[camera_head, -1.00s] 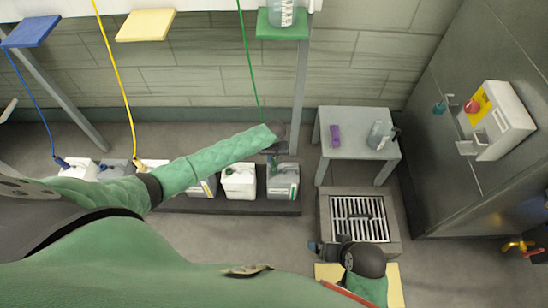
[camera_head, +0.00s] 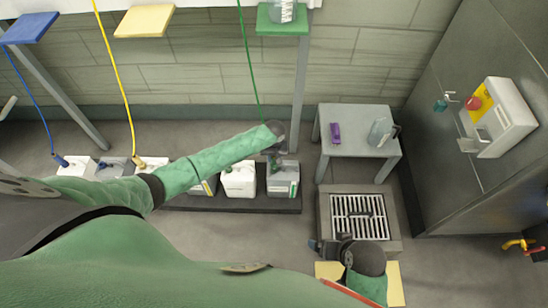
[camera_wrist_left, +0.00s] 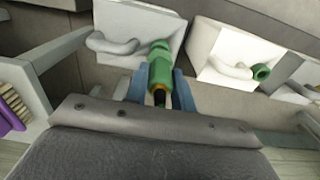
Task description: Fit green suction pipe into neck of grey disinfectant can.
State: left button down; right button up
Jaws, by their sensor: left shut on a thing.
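The grey can (camera_head: 284,182), with a green-striped label, stands at the right end of the row of cans. It is the pale can with a handle (camera_wrist_left: 112,46) at top left in the left wrist view. My left gripper (camera_head: 273,160) is above it, pointing down. In the left wrist view its blue fingers (camera_wrist_left: 158,92) are shut on the green suction pipe (camera_wrist_left: 159,66). The pipe end overlaps the can's neck area, so the neck is hidden and I cannot tell whether the pipe is inside. My right gripper (camera_head: 322,246) is low, near the floor grate; its jaws are unclear.
A white can (camera_head: 239,181) with a green neck ring (camera_wrist_left: 261,72) stands beside the grey can on a dark plinth (camera_head: 235,205). A green hose (camera_head: 250,60) hangs behind. A grey table (camera_head: 355,147) with a purple brush (camera_head: 335,133) and jug (camera_head: 380,131) is at right.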

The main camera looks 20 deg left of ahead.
pick_arm(q)
jog(key=shift+f+b, duration=0.6)
jog(key=shift+f, duration=0.8)
pick_arm(e)
jog(key=shift+f, duration=0.6)
pick_arm(q)
jog(key=c, duration=1.1)
grip_release()
notch_tip(320, 180, up, 8)
jog(key=shift+f, duration=0.1)
pick_arm(e)
jog(key=shift+w+a+f+t, duration=0.2)
jog(key=shift+a+f, duration=0.25)
jog(key=shift+f, duration=0.15)
jog(key=shift+w+a+f+t, duration=0.2)
jog(key=shift+a+f, duration=0.2)
jog(key=shift+f, duration=0.15)
